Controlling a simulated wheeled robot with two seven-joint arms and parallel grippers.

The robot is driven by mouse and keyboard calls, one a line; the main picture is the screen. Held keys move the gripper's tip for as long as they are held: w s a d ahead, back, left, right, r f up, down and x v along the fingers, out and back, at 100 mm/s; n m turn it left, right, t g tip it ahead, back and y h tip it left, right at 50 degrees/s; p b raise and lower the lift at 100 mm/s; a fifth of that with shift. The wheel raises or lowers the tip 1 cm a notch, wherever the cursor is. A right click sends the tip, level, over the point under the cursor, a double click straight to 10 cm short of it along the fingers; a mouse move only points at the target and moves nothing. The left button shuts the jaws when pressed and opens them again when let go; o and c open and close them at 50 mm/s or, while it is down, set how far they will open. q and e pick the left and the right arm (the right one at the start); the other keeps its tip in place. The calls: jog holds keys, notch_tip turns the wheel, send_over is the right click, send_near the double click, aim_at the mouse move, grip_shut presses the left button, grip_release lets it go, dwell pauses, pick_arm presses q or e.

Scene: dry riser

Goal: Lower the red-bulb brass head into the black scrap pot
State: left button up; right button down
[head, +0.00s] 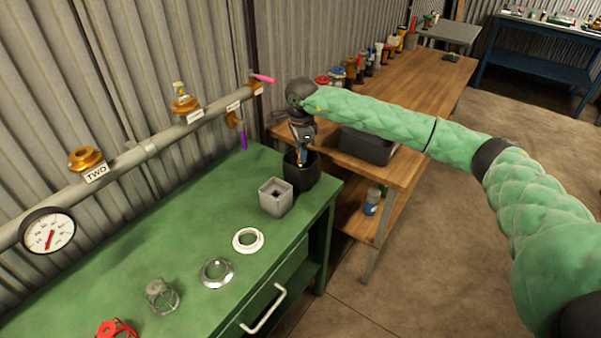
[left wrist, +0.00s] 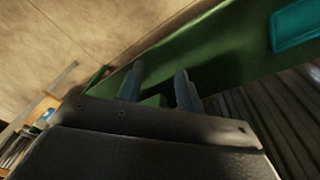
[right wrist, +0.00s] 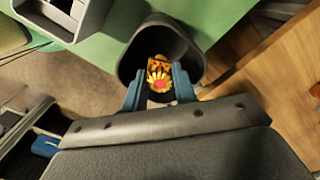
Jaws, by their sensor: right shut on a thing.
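The black scrap pot (head: 301,176) stands upright at the far right corner of the green bench. My right gripper (head: 300,155) points down at its mouth. In the right wrist view the gripper (right wrist: 158,88) is shut on the red-bulb brass head (right wrist: 158,72), with the yellow-toothed end and red bulb facing the camera. The head lies within the outline of the pot's opening (right wrist: 185,40); how deep it sits is unclear. My left gripper (left wrist: 158,88) shows only in the left wrist view, fingers apart and empty.
A grey square box (head: 275,198) stands close beside the pot. A white ring (head: 248,240), a metal ring (head: 216,272) and a wire cage (head: 161,296) lie nearer. A pipe with a gauge (head: 48,231) runs along the wall. A wooden bench (head: 425,85) adjoins at right.

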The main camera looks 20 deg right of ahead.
jog(key=shift+f, duration=0.2)
jog(key=shift+d+f, duration=0.1)
jog(key=shift+f, duration=0.05)
pick_arm(q)
jog(key=shift+s+d+r+b, duration=0.1)
jog(key=shift+d+r+b, duration=0.15)
jog(key=shift+d+b, duration=0.2)
pick_arm(e)
jog(key=shift+w+f, duration=0.1)
jog(key=shift+f, duration=0.15)
pick_arm(q)
jog(key=shift+s+r+g, duration=0.2)
jog(key=shift+g, duration=0.1)
pick_arm(e)
jog(key=shift+w+f, duration=0.1)
jog(key=shift+f, duration=0.2)
